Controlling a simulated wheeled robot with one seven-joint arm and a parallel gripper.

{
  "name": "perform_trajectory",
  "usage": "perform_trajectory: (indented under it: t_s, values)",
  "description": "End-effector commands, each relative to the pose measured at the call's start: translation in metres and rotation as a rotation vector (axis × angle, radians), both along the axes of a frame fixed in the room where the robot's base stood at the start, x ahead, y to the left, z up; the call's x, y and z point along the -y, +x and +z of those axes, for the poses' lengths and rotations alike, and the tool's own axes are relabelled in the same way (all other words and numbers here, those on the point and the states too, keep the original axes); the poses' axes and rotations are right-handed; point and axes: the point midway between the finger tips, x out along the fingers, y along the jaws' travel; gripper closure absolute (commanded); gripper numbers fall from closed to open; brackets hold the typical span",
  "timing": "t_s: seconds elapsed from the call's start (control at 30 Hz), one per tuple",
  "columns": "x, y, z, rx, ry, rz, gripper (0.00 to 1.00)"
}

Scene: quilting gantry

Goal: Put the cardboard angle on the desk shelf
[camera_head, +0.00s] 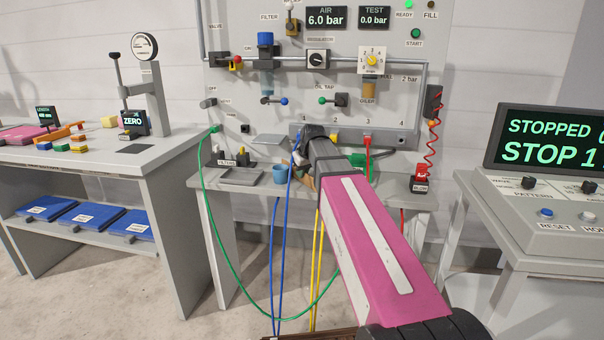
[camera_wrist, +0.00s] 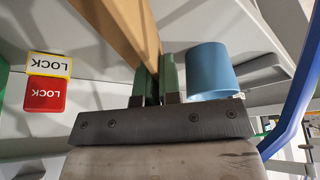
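The cardboard angle (camera_wrist: 128,30) is a long tan strip in the wrist view. It runs from the top edge down between the two green fingertips of my gripper (camera_wrist: 158,82), which look closed on its near end. In the head view my gripper (camera_head: 302,163) is at the bench under the air panel, mostly hidden by my arm; a bit of brown card (camera_head: 311,183) shows beside it. I cannot tell whether the angle touches the bench. The left desk has a lower shelf (camera_head: 88,232) carrying blue folders (camera_head: 78,216).
A blue cup (camera_wrist: 209,70) stands close right of my fingers. Yellow and red LOCK blocks (camera_wrist: 46,80) are at left. A grey tray (camera_head: 241,177) lies on the bench. Green, blue and yellow hoses (camera_head: 222,248) hang before it. The left desk top holds a gauge stand (camera_head: 155,100).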

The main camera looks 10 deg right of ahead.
Motion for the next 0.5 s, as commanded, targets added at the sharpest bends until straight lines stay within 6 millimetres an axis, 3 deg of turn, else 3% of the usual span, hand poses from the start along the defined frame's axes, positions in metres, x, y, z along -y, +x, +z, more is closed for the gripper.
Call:
perform_trajectory:
  t_s: [0.4, 0.5]
  values:
    - [0.0007, 0.0025, -0.0061, 0.0, 0.0, 0.0, 1.0]
    - [0.0008, 0.0026, -0.0058, 0.0, 0.0, 0.0, 0.7]
